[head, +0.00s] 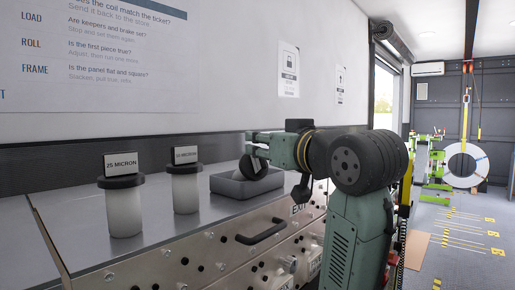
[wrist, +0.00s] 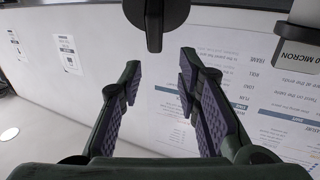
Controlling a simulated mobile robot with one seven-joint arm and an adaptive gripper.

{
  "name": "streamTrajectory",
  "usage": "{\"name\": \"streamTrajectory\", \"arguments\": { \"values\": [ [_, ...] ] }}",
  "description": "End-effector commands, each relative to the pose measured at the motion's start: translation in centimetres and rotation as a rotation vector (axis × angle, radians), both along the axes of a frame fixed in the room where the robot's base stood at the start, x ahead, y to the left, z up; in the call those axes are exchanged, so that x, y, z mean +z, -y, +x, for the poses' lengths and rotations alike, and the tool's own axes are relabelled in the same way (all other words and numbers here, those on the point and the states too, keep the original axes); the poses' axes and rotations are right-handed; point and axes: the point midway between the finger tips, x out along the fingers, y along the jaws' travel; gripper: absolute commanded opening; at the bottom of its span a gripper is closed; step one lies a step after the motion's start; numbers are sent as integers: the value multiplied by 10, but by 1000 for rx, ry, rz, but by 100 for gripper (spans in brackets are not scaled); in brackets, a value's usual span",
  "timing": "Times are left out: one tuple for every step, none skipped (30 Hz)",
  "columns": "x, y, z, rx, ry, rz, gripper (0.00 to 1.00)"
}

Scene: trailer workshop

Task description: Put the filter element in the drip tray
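The drip tray (head: 236,188) is a shallow dark-grey tray on the metal bench in the head view. A dark rounded object (head: 251,166) shows at the tray, beside my fingers; it may be the filter element, but its lower part is hidden. My gripper (head: 256,148) is above the tray. In the wrist view my gripper (wrist: 160,66) is open, its two fingers apart with nothing between the pads. A dark rounded thing with a stem (wrist: 155,22) lies just beyond the fingertips; I cannot tell whether it touches them.
Two pale jars with black tops stand left of the tray: one labelled 25 MICRON (head: 125,208), the other (head: 186,190) nearer the tray. A label reading MICRON (wrist: 300,48) shows upside down in the wrist view. The wall is close behind; a bench drawer handle (head: 262,232) sticks out in front.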

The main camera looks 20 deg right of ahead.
Motion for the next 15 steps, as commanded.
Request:
{"name": "streamTrajectory", "arguments": {
  "values": [
    [-3, 3, -12, -3, 4, -1, 31],
    [-3, 4, -19, -3, 4, -1, 31],
    [-3, 6, -28, -3, 5, -2, 31],
    [-3, 8, -35, -3, 4, -1, 31],
    [-3, 9, -41, -3, 3, -1, 31],
    [-2, 10, -48, -2, 4, -1, 31],
    [-3, 11, -54, -2, 2, -1, 31],
    [-3, 12, -59, -2, 2, -1, 31],
    [-2, 14, -65, -2, 2, -1, 31],
    [-2, 14, -69, -1, 2, -1, 31],
    [-1, 15, -72, -1, 2, -1, 31],
    [-1, 16, -76, -1, 2, -1, 31],
    [-1, 16, -78, -1, 1, -1, 31],
    [-1, 16, -80, 0, 0, -1, 31],
    [-1, 17, -82, 0, 0, 0, 31]
  ]
}}
